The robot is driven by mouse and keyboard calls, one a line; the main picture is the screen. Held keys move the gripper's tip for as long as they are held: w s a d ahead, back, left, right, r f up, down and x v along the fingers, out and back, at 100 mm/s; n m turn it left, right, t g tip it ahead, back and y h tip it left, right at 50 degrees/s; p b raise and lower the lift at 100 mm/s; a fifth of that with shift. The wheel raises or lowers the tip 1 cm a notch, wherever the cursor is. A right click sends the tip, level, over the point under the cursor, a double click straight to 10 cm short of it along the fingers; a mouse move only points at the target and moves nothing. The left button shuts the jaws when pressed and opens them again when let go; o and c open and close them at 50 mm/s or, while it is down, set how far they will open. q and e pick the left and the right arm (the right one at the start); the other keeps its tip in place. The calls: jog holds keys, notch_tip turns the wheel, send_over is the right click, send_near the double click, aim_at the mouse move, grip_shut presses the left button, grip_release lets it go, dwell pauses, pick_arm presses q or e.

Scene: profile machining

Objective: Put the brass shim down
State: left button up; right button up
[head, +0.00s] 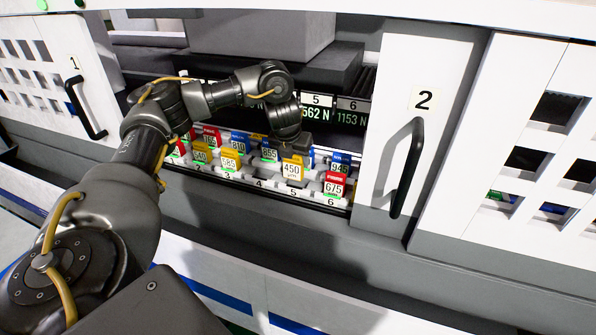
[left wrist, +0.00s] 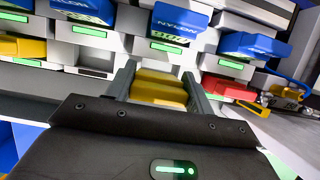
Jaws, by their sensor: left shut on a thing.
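My left gripper (head: 292,150) reaches into the open bay from above, its fingers pointing down. It is shut on the brass shim (head: 292,170), a yellow block labelled 450. The shim is at the front row of the white stepped rack (head: 312,200), just above the number 5. I cannot tell whether it rests on the rack or hangs slightly above it. In the left wrist view the brass shim (left wrist: 160,88) sits between the two grey fingers. My right gripper is in no view.
A red shim (head: 333,184) labelled 675 stands close right at 6. A blue shim (head: 268,153) is behind left, and a yellow one (head: 230,161) is further left at 3. Place 4 in front looks empty. Door 2 (head: 415,130) with its black handle stands right.

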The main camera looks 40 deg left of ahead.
pick_arm(q)
jog(key=f, duration=0.2)
jog(key=w+f, duration=0.1)
jog(key=shift+d+f, duration=0.3)
jog(key=shift+a+f, duration=0.15)
jog(key=shift+f, duration=0.25)
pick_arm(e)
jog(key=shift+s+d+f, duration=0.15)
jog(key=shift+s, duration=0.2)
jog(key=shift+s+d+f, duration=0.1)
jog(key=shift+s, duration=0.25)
pick_arm(q)
jog(key=o, duration=1.1)
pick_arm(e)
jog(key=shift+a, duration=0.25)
